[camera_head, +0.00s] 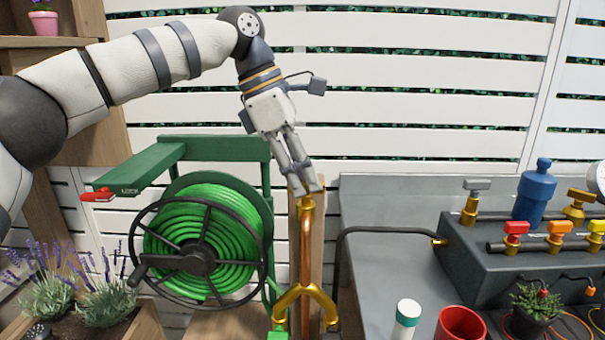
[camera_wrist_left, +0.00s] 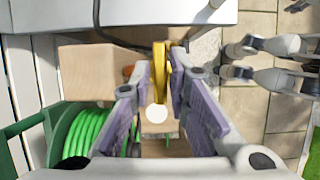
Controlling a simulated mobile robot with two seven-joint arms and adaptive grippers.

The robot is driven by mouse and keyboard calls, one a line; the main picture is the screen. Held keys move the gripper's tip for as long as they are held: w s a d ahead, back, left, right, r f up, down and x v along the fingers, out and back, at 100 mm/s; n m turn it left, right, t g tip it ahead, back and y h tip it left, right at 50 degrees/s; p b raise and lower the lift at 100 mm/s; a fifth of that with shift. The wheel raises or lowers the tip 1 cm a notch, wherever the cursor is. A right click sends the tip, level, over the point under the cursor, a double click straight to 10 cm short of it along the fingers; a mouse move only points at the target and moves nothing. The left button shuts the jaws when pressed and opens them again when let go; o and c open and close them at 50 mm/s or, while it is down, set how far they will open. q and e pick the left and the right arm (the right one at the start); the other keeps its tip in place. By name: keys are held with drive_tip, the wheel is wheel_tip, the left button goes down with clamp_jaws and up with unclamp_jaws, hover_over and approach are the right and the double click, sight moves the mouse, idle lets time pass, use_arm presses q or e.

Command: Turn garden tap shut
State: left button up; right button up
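The garden tap (camera_head: 306,203) is brass, on top of a copper pipe (camera_head: 306,250) by a wooden post. My left gripper (camera_head: 306,186) comes down on it from above, its fingertips at the tap's top. In the left wrist view the yellow tap handle (camera_wrist_left: 160,68) stands between the two fingers. The right-hand finger looks close against it, and a narrow gap shows on the other side, so the fingers look open around it. My right gripper (camera_wrist_left: 232,61) shows in the left wrist view at the upper right, fingers apart and empty, away from the tap.
A green hose reel (camera_head: 196,243) stands just left of the tap. A brass Y-fitting (camera_head: 305,297) sits low on the pipe. To the right, a grey bench (camera_head: 385,260) carries a valve box (camera_head: 490,275), a white cup with a green band (camera_head: 406,320) and a red pot (camera_head: 460,325).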

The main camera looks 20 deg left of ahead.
use_arm(q)
drive_tip(key=shift+o, duration=0.5)
drive_tip(key=shift+r, duration=0.1)
drive_tip(key=v, duration=1.2)
